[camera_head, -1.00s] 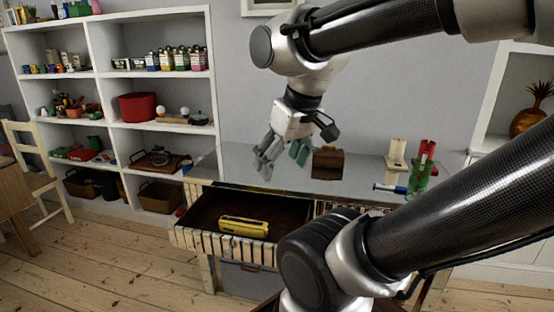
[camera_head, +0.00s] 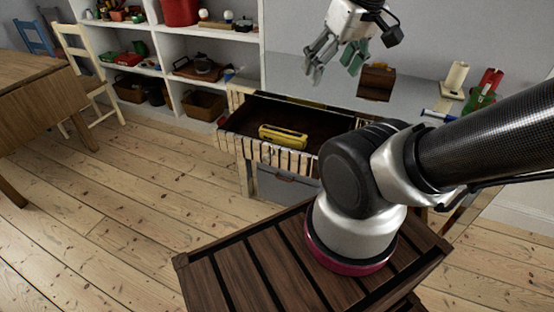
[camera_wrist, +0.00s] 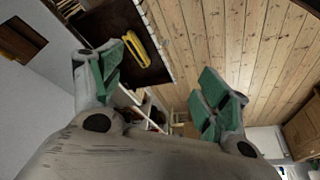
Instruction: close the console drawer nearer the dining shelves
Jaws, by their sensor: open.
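The console (camera_head: 300,72) stands against the wall, with a grey top. Its left drawer (camera_head: 287,156), on the side of the dining shelves (camera_head: 200,75), is pulled out. A yellow object (camera_head: 283,136) lies inside it. The drawer and the yellow object (camera_wrist: 146,46) also show in the wrist view. My gripper (camera_head: 335,72) is open and empty, in the air above the console, up and to the right of the open drawer. Its green-padded fingers (camera_wrist: 160,90) are spread apart in the wrist view. My arm hides the right part of the console front.
A brown box (camera_head: 376,83), a cream candle-like item (camera_head: 455,78) and a red and green item (camera_head: 484,88) stand on the console. A wooden table (camera_head: 35,100) and a cream chair (camera_head: 88,75) are at left. The floor (camera_head: 130,210) before the drawer is clear.

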